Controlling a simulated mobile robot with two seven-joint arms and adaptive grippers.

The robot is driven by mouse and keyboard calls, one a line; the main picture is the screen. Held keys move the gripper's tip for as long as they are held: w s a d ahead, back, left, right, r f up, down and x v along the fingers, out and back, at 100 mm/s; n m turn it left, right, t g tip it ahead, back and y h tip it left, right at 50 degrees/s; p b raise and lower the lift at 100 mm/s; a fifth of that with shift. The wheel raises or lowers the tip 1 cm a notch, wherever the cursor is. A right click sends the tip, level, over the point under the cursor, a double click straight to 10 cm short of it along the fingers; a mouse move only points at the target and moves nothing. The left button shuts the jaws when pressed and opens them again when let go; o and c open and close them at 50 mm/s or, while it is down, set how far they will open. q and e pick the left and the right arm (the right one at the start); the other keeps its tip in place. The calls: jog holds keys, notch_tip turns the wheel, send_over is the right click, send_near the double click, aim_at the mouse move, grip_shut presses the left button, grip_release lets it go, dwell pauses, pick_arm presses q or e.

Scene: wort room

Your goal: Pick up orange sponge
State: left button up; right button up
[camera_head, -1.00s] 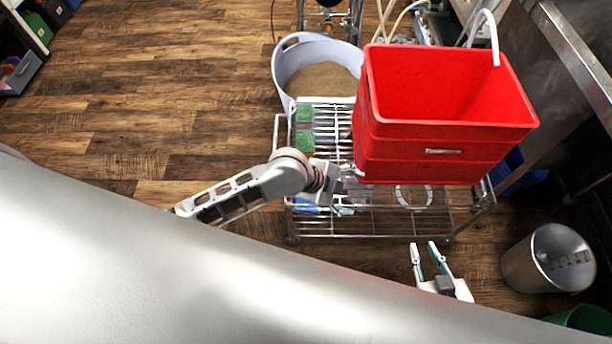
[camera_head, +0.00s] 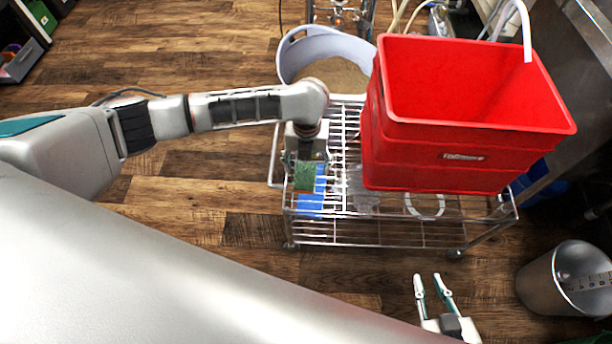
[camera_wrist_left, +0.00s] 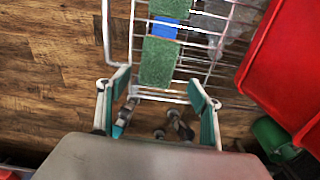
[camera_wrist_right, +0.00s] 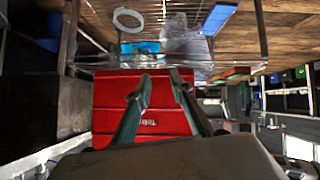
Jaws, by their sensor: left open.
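Two sponges with green tops lie on the left end of the wire cart's top shelf. The near green top (camera_head: 305,176) shows just below my left gripper (camera_head: 307,160) in the head view. In the left wrist view the near green-topped sponge (camera_wrist_left: 159,62) lies ahead, between the lines of the open, empty fingers (camera_wrist_left: 160,88); the far one (camera_wrist_left: 169,8) is at the top edge. An orange band (camera_wrist_right: 229,78) shows at the shelf edge in the right wrist view; I cannot tell which sponge it belongs to. My right gripper (camera_head: 428,280) is open and empty, apart from the cart.
A large red crate (camera_head: 430,155) fills the cart's right side, close to the sponges. A pale tub (camera_head: 295,60) stands behind the cart (camera_head: 350,238). A steel bucket (camera_head: 540,285) stands at the right. The wooden floor at left is clear.

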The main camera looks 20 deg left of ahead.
aim_at(305, 175)
pick_arm(q)
jog(key=shift+f, duration=0.85)
jog(key=f+b, duration=0.1)
jog(key=f, duration=0.1)
jog(key=f+b, duration=0.1)
jog(key=shift+a+f, duration=0.35)
jog(key=shift+a, duration=0.05)
jog(key=shift+w+f, duration=0.25)
jog(key=shift+f, duration=0.15)
jog(key=shift+r, duration=0.2)
jog(key=c, duration=0.8)
pick_arm(e)
jog(key=shift+w+a+f, duration=0.15)
jog(key=shift+a, duration=0.4)
